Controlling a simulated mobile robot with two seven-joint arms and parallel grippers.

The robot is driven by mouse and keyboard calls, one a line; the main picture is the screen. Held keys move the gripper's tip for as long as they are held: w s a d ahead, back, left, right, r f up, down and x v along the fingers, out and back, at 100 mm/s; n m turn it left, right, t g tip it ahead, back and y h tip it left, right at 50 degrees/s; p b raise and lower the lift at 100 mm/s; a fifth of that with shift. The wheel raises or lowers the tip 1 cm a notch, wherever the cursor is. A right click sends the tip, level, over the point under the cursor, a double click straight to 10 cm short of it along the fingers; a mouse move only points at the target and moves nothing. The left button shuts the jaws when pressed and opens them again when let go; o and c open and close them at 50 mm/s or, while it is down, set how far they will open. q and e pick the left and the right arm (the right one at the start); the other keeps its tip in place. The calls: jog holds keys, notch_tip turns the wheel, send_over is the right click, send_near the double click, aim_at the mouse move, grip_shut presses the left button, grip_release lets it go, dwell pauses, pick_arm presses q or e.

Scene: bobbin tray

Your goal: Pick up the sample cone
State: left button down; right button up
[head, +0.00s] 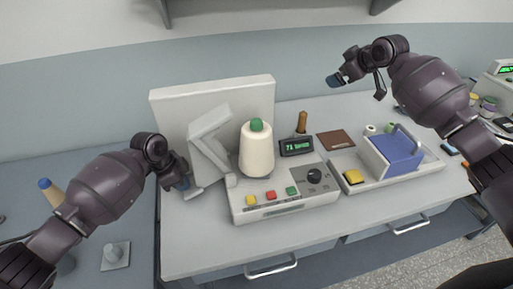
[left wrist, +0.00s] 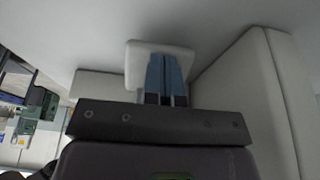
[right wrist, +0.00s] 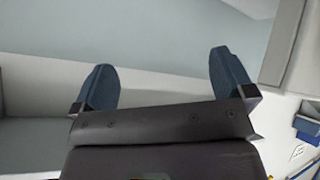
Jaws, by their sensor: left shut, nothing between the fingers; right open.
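A cream cone (head: 256,154) with a green top stands upright on the grey tester with coloured buttons (head: 285,210), at the middle of the bench. My left gripper (head: 184,187) is to the left of the cone, apart from it, beside a grey hinged arm (head: 208,143). In the left wrist view its blue fingers (left wrist: 166,65) are together and empty, in front of a pale block; I cannot tell if they touch it. My right gripper (head: 337,80) is open and empty, raised above the back of the bench; its spread fingers show in the right wrist view (right wrist: 162,80).
A pale upright panel (head: 255,91) stands behind the tester. A brown-handled item (head: 302,122) and a brown pad (head: 335,139) lie behind. Another cone with a blue top (head: 52,192) stands far left.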

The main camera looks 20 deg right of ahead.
jog(key=s+a+f+n+g, duration=0.1)
jog(key=s+a+f+g, duration=0.2)
jog(key=a, duration=0.5)
jog(key=n+g+h, duration=0.1)
jog(key=n+g, duration=0.2)
jog(key=g, duration=0.3)
send_near(256, 120)
jog(key=shift+w+a+f, duration=0.1)
jog(key=shift+a+f, duration=0.1)
jog(key=shift+f, duration=1.55)
jog(key=shift+a+f, duration=0.15)
jog(key=shift+f, duration=1.65)
jog(key=shift+w+a+f, duration=0.1)
jog(key=shift+a+f, duration=0.1)
jog(key=shift+f, duration=1.55)
jog(key=shift+r, duration=0.1)
jog(key=c, duration=1.3)
jog(key=shift+r, duration=0.1)
